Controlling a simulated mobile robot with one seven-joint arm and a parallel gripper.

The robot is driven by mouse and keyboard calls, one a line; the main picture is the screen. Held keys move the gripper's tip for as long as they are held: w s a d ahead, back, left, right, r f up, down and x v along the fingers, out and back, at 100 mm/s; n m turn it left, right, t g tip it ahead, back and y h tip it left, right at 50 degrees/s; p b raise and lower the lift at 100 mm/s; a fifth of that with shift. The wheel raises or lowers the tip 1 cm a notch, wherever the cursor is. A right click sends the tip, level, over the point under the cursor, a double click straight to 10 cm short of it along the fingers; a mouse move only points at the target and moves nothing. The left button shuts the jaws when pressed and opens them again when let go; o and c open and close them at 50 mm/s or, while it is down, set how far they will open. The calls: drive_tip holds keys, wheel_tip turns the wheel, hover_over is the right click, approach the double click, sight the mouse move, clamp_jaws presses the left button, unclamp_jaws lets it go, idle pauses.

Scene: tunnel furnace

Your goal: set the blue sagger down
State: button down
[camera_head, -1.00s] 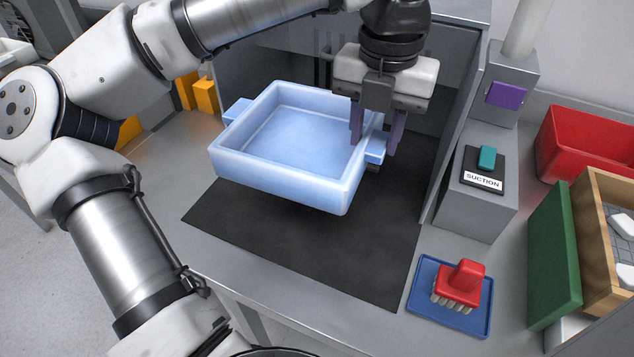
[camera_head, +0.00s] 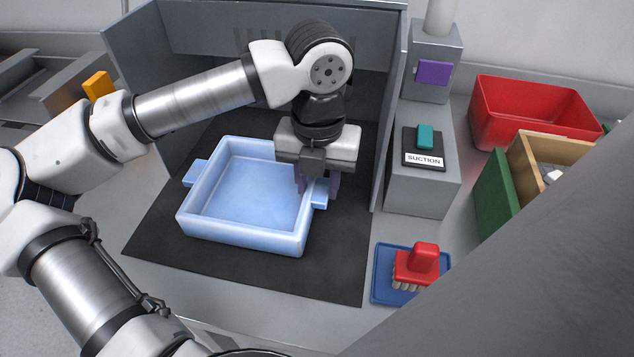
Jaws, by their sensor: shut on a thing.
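The blue sagger (camera_head: 245,238) is a pale blue, square, open tray with a tab on its left and right sides. It looks empty and nearly level, over the black mat (camera_head: 160,245) in the grey booth. My gripper (camera_head: 318,190) is over the sagger's right side, its purple fingers shut on the right tab. The fingertips are partly hidden behind the sagger's rim and tab. I cannot tell for sure whether the sagger's underside touches the mat.
The grey booth walls (camera_head: 165,75) stand behind and beside the sagger. At right are a box with a teal SUCTION switch (camera_head: 425,136), a red brush (camera_head: 415,266) on a blue tray (camera_head: 383,285), a red bin (camera_head: 500,120) and a wooden box (camera_head: 530,150). A grey surface blocks the lower right.

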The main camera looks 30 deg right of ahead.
drive_tip(key=shift+f, duration=0.65)
drive_tip(key=c, duration=0.9)
unclamp_jaws()
drive_tip(key=shift+c, duration=0.2)
wheel_tip(320, 180, up, 12)
